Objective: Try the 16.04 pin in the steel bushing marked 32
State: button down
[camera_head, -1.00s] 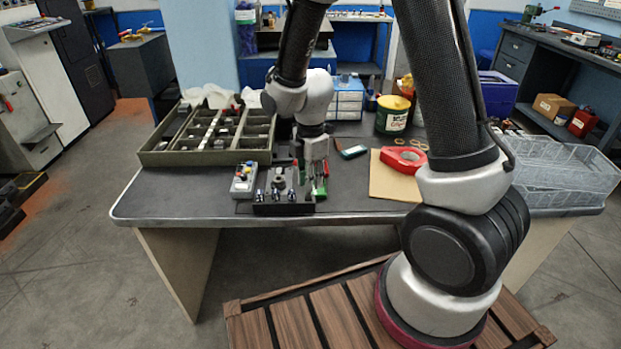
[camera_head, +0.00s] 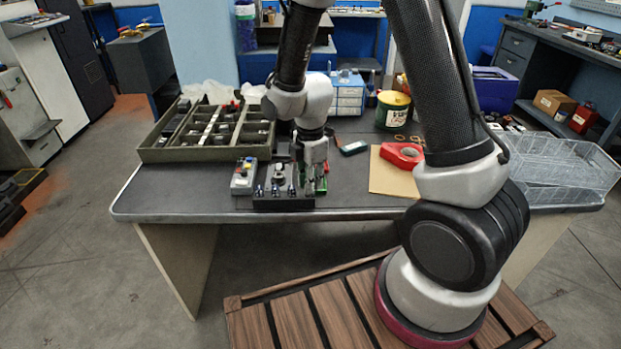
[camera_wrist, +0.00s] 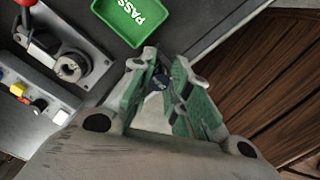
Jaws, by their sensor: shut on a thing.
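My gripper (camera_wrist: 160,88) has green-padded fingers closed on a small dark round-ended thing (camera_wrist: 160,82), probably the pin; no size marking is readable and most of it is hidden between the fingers. A grey metal ring-shaped bushing (camera_wrist: 72,66) sits in a fixture at the upper left of the wrist view, apart from the fingertips. I cannot read a 32 on it. In the head view, my gripper (camera_head: 314,178) is low at the right side of the dark fixture block (camera_head: 283,198), near the table's front edge.
A red-handled clamp (camera_wrist: 27,18) stands by the bushing. A button box (camera_head: 243,178) is left of the fixture. A compartment tray (camera_head: 200,155) is behind it.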

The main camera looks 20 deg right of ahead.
jog(key=shift+f, duration=0.55)
jog(key=c, duration=1.3)
grip_release()
notch_tip(320, 180, up, 12)
jog(key=shift+r, duration=0.1)
notch_tip(320, 180, up, 5)
jog(key=shift+f, duration=0.1)
